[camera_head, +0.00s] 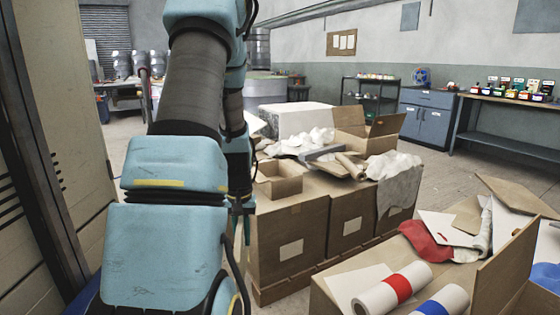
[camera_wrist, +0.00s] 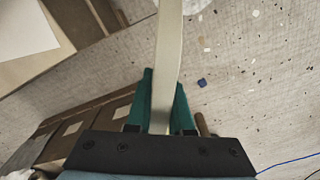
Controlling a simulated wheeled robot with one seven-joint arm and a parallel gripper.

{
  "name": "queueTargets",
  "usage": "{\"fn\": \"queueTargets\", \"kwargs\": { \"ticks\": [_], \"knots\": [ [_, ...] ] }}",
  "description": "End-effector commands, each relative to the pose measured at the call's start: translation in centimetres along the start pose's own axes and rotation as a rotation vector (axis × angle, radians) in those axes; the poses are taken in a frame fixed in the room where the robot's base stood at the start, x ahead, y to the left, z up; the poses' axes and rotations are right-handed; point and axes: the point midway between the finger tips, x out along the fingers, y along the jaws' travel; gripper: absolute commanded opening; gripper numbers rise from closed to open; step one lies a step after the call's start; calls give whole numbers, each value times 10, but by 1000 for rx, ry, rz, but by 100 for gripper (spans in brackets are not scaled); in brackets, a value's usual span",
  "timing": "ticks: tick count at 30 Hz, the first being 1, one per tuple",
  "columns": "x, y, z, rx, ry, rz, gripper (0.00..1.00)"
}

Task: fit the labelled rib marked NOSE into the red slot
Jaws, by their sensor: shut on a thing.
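My gripper (camera_wrist: 165,112) is shut on a long, pale, slightly curved strip (camera_wrist: 169,45) in the wrist view. The strip stands between the two teal fingers and runs up out of the top of the picture. It looks like a rib, but no label or NOSE marking is readable on it. In the head view my arm hangs down at the left, and the held strip cannot be made out there. I cannot make out a red slot in either view.
Cardboard boxes (camera_head: 290,235) with crumpled white material stand right of my arm. Nearer, an open box holds rolls with a red band (camera_head: 397,289) and a blue band. A blue cabinet (camera_head: 425,118) and a workbench (camera_head: 510,101) stand at the back right. Speckled floor (camera_wrist: 250,75) is open below my gripper.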

Motion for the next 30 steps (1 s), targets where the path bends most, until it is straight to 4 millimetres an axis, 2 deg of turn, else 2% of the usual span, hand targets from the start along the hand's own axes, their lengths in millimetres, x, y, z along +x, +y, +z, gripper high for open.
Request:
{"fn": "queueTargets", "kwargs": {
  "ticks": [1,17,26,30],
  "knots": [
    [-6,2,0,3,-1,1,0],
    [-20,3,16,7,-3,2,0],
    [-16,3,23,7,0,1,0],
    [-3,3,25,8,-3,0,0]
  ]
}}
